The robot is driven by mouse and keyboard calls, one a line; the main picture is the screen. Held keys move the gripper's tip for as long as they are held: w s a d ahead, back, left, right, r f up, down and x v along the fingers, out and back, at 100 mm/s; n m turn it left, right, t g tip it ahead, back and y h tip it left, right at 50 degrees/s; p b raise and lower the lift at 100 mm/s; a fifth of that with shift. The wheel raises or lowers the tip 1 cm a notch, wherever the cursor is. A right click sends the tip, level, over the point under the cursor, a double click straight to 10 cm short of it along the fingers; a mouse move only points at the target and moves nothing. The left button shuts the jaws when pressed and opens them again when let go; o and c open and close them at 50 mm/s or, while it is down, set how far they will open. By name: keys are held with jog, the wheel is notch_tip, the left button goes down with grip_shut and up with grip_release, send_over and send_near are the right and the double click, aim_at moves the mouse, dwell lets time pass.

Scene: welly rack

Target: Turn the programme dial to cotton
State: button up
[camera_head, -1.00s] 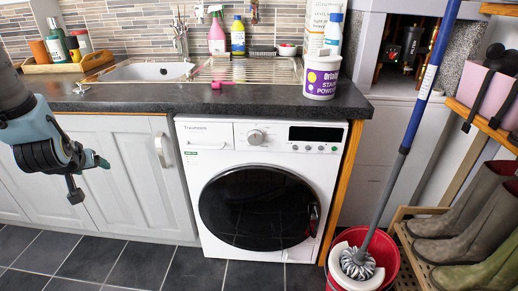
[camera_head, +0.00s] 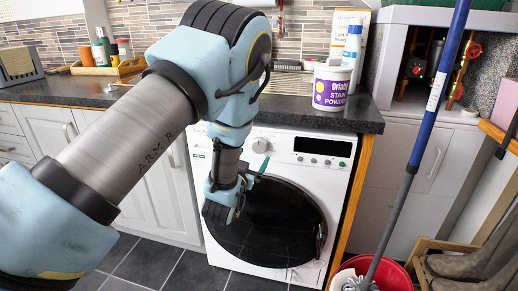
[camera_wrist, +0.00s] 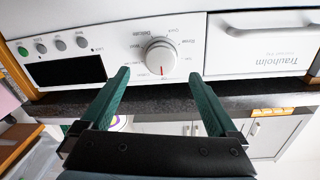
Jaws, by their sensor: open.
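The programme dial (camera_wrist: 160,56) is a round white knob on the washing machine's (camera_head: 213,247) front panel, with a red mark on its rim. In the wrist view the panel is upside down; "Delicate" can be read beside the dial, but I cannot make out "cotton". The dial also shows in the head view (camera_head: 261,145), just above my gripper. My gripper (camera_wrist: 159,75) is open and empty. Its two green fingers point at the panel, one to each side of the dial, with their tips apart from it. In the head view my arm hides part of the machine.
The dark worktop (camera_head: 300,115) overhangs the panel and carries a stain powder tub (camera_head: 333,88). The round black door (camera_head: 270,225) is below the dial. A blue-handled mop (camera_head: 425,130) stands in a red bucket (camera_head: 397,277) at the right.

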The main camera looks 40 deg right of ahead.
aim_at(259, 147)
jog(key=x, duration=0.6)
jog(key=shift+w+p, duration=0.1)
jog(key=shift+p, duration=0.25)
jog(key=c, duration=1.4)
